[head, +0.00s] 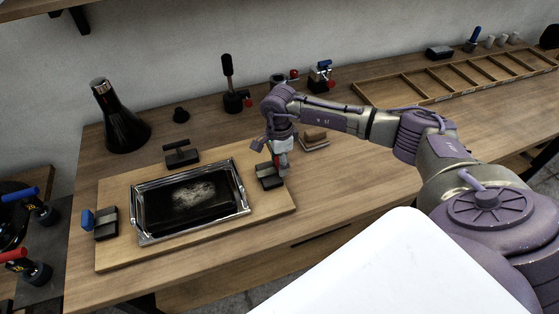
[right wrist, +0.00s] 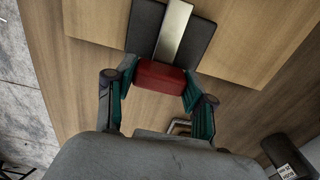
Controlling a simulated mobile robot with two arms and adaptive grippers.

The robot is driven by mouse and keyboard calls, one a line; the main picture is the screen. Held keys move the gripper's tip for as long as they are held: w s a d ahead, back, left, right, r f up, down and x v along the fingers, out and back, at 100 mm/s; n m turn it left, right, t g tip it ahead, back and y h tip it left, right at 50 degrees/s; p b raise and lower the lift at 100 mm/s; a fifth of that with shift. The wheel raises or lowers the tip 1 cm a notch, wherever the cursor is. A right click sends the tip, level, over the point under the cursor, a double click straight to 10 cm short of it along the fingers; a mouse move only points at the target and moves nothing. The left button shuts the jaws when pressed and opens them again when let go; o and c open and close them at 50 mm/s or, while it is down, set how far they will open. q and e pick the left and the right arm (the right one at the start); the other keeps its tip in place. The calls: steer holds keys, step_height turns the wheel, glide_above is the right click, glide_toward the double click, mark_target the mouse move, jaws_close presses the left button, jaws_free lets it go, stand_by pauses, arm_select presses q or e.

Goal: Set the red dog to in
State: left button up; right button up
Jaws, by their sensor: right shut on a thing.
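The red dog (right wrist: 160,76) is a red block on a metal bar that runs over a dark base (right wrist: 152,28). In the head view its dark base (head: 268,181) sits at the right edge of the wooden board, and the gripper partly hides the red block. My right gripper (head: 279,168) reaches down onto it. In the right wrist view its two fingers (right wrist: 158,95) are on either side of the red block, shut on it. My left gripper is not in view.
The wooden board (head: 118,250) carries a metal tray (head: 140,241) with a black plate. A blue dog (head: 88,219) stands at its left and a black-handled one (head: 181,153) behind. A black bottle (head: 117,125) and clamps (head: 232,100) stand farther back. The table's front right is clear.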

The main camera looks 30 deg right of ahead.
mark_target(263, 173)
jaws_close()
steer(key=shift+w+a, duration=0.1)
steer(key=shift+a, duration=0.25)
steer(key=a, duration=0.2)
steer(key=w+a+b, duration=0.1)
steer(key=a, duration=0.1)
steer(key=shift+a+b, duration=0.1)
steer(key=shift+b, duration=0.2)
steer(key=o, duration=1)
jaws_free()
steer(key=o, duration=0.4)
